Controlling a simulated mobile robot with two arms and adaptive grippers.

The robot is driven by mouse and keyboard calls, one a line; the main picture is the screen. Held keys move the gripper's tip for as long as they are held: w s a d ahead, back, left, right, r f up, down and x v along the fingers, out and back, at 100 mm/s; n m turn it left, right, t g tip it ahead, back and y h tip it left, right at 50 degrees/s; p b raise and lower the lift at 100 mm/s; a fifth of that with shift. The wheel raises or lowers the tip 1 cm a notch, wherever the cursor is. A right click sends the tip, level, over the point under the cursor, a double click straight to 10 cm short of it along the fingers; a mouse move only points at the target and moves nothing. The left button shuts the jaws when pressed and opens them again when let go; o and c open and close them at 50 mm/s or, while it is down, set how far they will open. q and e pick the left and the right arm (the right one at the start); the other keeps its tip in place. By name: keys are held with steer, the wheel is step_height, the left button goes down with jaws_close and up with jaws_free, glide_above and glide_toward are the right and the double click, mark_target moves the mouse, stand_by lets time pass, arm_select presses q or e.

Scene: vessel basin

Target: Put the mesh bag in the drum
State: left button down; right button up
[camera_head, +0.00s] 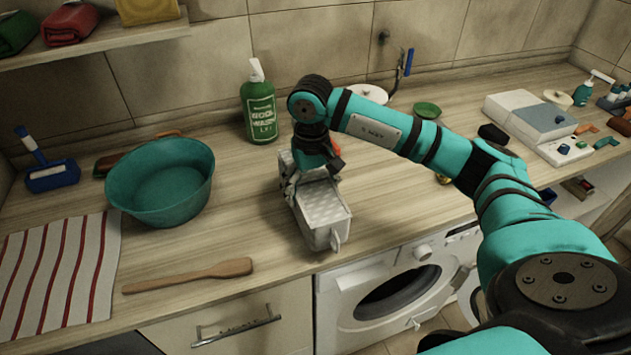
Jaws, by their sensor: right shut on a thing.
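A pale grey, box-like thing with a patterned top (322,203), which looks like the mesh bag, is at the counter's front edge, above the washing machine. My right gripper (312,178) points down at its back end and is shut on it. The fingertips are partly hidden, and I cannot tell whether the bag touches the counter. The drum (398,293) shows as a dark round opening in the white washing machine (340,305) under the counter, below and right of the bag. My left gripper is not in view.
A teal basin (160,185) stands left of the bag, with a green bottle (259,105) behind. A wooden spatula (190,275) and striped cloth (55,270) lie at the front left. A white-and-grey box (530,115) stands at right. My right arm crosses above the counter.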

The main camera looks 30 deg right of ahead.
steer(key=w+d, duration=0.2)
steer(key=shift+w+d+f+p, duration=0.1)
steer(key=shift+w+d+p, duration=0.25)
steer(key=shift+p, duration=0.05)
step_height(320, 180, down, 3)
steer(key=shift+r+p, duration=0.15)
steer(key=shift+p, duration=0.75)
steer(key=shift+f, duration=0.6)
steer(key=o, duration=0.9)
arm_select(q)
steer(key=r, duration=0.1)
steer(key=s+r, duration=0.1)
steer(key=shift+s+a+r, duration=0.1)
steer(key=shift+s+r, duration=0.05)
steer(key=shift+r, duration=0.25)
arm_select(e)
steer(key=shift+o, duration=1.1)
